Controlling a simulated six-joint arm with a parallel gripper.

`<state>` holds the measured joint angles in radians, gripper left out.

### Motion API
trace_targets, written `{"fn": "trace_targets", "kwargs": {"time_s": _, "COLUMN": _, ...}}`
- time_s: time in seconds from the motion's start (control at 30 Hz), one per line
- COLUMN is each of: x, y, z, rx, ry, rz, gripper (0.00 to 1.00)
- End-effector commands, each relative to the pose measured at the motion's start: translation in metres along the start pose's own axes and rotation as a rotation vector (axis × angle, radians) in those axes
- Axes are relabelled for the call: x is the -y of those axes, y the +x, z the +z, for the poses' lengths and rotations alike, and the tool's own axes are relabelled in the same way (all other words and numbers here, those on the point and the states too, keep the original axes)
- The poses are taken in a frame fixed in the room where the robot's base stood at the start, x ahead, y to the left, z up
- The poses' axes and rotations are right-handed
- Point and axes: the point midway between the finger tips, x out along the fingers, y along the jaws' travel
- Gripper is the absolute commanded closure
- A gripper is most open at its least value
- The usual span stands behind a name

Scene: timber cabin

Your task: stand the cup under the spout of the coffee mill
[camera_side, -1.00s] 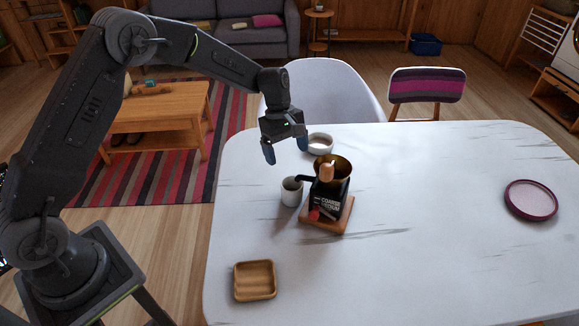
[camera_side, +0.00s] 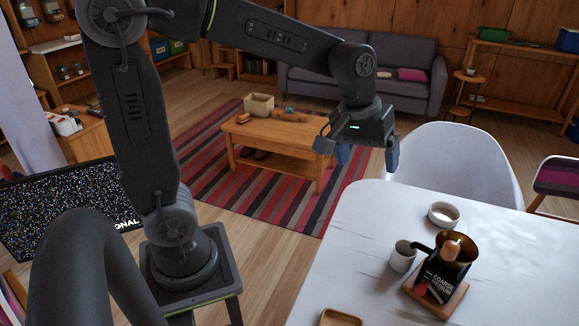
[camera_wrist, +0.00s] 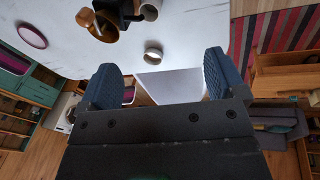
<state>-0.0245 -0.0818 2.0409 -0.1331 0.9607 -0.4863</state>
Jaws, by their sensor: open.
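The cup (camera_side: 402,257), small and pale grey, stands upright on the table at the left side of the coffee mill (camera_side: 440,272). The mill is black with a brass-coloured hopper and stands on a wooden base. Its dark spout (camera_side: 422,247) reaches left, and its tip appears over the cup's right rim. My gripper (camera_side: 367,158) is open and empty, up and away from the cup near the table's far left corner. In the wrist view, the cup (camera_wrist: 150,10) and mill (camera_wrist: 103,25) show at the top edge, partly cut off, beyond my open fingers (camera_wrist: 160,80).
A small white bowl (camera_side: 444,214) stands behind the mill. A wooden tray (camera_side: 341,318) is cut off at the bottom edge. A plum-rimmed plate (camera_wrist: 32,36) lies on the table (camera_side: 358,270).

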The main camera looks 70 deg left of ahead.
Motion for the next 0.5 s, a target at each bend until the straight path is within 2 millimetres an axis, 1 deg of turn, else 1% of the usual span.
{"fn": "trace_targets", "kwargs": {"time_s": 0.03, "x": 0.009, "y": -0.014, "z": 0.016, "rx": -0.037, "ry": 0.067, "rz": 0.009, "gripper": 0.1}}
{"fn": "trace_targets", "kwargs": {"time_s": 0.1, "x": 0.022, "y": -0.026, "z": 0.036, "rx": -0.085, "ry": 0.169, "rz": 0.012, "gripper": 0.1}}
{"fn": "trace_targets", "kwargs": {"time_s": 0.2, "x": 0.042, "y": -0.038, "z": 0.063, "rx": -0.151, "ry": 0.306, "rz": 0.009, "gripper": 0.1}}
{"fn": "trace_targets", "kwargs": {"time_s": 0.33, "x": 0.064, "y": -0.043, "z": 0.092, "rx": -0.221, "ry": 0.456, "rz": -0.003, "gripper": 0.1}}
{"fn": "trace_targets", "kwargs": {"time_s": 0.4, "x": 0.072, "y": -0.043, "z": 0.102, "rx": -0.251, "ry": 0.516, "rz": -0.01, "gripper": 0.1}}
{"fn": "trace_targets", "kwargs": {"time_s": 0.5, "x": 0.08, "y": -0.042, "z": 0.112, "rx": -0.275, "ry": 0.572, "rz": -0.018, "gripper": 0.1}}
